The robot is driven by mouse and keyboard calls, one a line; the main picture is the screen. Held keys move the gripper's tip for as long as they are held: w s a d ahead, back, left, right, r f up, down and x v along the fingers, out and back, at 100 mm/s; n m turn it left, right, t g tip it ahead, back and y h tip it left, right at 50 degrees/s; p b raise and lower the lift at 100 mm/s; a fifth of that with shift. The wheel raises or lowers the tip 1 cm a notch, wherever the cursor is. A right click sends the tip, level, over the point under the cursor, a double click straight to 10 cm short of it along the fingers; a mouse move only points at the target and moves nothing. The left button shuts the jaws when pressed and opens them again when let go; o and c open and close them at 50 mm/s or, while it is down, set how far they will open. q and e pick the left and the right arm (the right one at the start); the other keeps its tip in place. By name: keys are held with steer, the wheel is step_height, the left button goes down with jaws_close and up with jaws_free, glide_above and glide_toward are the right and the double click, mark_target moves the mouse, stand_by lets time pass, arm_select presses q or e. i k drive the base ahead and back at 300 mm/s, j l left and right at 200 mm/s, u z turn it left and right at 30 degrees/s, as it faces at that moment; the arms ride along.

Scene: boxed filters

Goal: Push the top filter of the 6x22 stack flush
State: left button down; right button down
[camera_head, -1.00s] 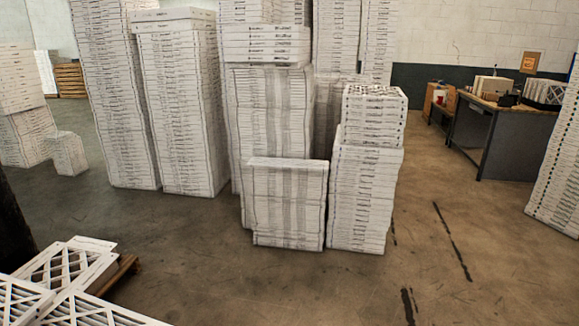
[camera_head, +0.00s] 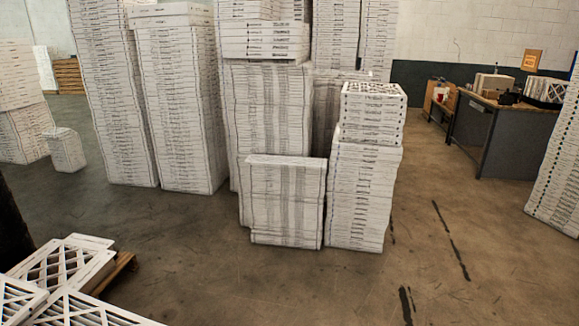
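Several tall stacks of white boxed filters stand on the concrete floor ahead; I cannot read which is the 6x22 stack. A short wrapped stack (camera_head: 285,203) stands at the front middle. Beside it on the right is a taller stack (camera_head: 362,195) with a smaller bundle (camera_head: 372,112) on top, its lattice face up. Behind the short stack is a tall wrapped stack (camera_head: 268,115) with larger boxes (camera_head: 263,40) on top. Two more tall stacks, one at the left (camera_head: 113,95) and one next to it (camera_head: 180,100), stand further left. Neither gripper is in view.
Loose lattice filters (camera_head: 62,268) lie on a wooden pallet (camera_head: 120,266) at the lower left. A small stack (camera_head: 65,150) is at the left.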

mark_target(271, 160)
steer(key=i+l+z, duration=0.1)
steer(key=i+l, duration=0.2)
steer(key=i, duration=0.15)
steer(key=i+l, duration=0.25)
steer(key=i, duration=0.2)
steer(key=i+l+z, duration=0.15)
steer(key=i, duration=0.3)
steer(key=i+z, duration=0.1)
steer(key=i, duration=0.4)
steer(key=i+j+z, duration=0.15)
steer(key=i, duration=0.4)
steer(key=i+z, duration=0.1)
steer(key=i, duration=0.4)
